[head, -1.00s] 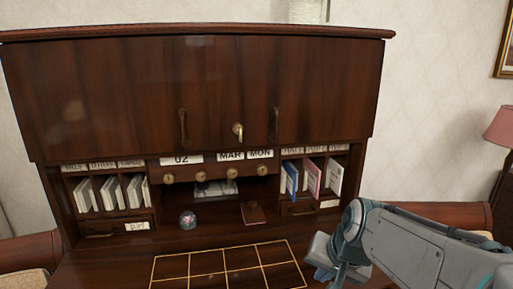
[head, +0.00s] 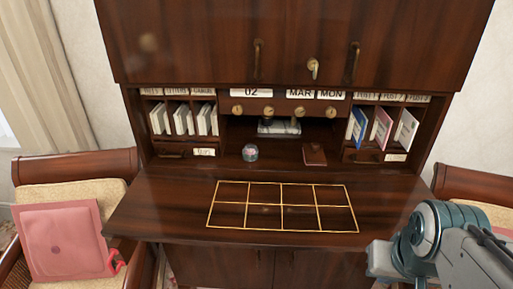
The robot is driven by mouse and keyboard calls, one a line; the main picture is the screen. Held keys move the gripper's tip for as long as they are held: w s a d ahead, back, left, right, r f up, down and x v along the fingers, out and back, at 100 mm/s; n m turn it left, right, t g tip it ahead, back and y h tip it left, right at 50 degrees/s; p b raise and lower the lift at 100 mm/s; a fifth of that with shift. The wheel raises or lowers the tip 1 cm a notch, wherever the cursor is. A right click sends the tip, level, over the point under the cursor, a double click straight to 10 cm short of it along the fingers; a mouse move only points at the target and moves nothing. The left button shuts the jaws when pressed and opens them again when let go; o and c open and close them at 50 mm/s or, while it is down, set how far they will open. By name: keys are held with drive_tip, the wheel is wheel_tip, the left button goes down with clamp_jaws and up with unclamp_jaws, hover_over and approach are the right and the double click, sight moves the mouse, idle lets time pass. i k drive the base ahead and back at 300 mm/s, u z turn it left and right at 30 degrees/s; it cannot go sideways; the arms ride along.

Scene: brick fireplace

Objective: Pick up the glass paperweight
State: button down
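The glass paperweight (head: 250,153) is a small clear dome with coloured bits inside. It stands on the desk top, in front of the central open recess and left of a small brown notebook. My gripper is out of sight; only part of my arm shows at the lower right, well apart from the paperweight.
The dark wooden desk (head: 160,210) has a gold grid (head: 283,206) on its clear front surface. A brown notebook (head: 314,154) lies right of the paperweight. Letter slots flank the recess, under an overhanging cabinet (head: 190,40).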

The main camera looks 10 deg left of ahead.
sight(250, 152)
drive_tip(key=u, duration=0.35)
drive_tip(key=k, duration=0.45)
drive_tip(key=u, duration=1.15)
drive_tip(key=i, duration=1.35)
drive_tip(key=z, duration=0.6)
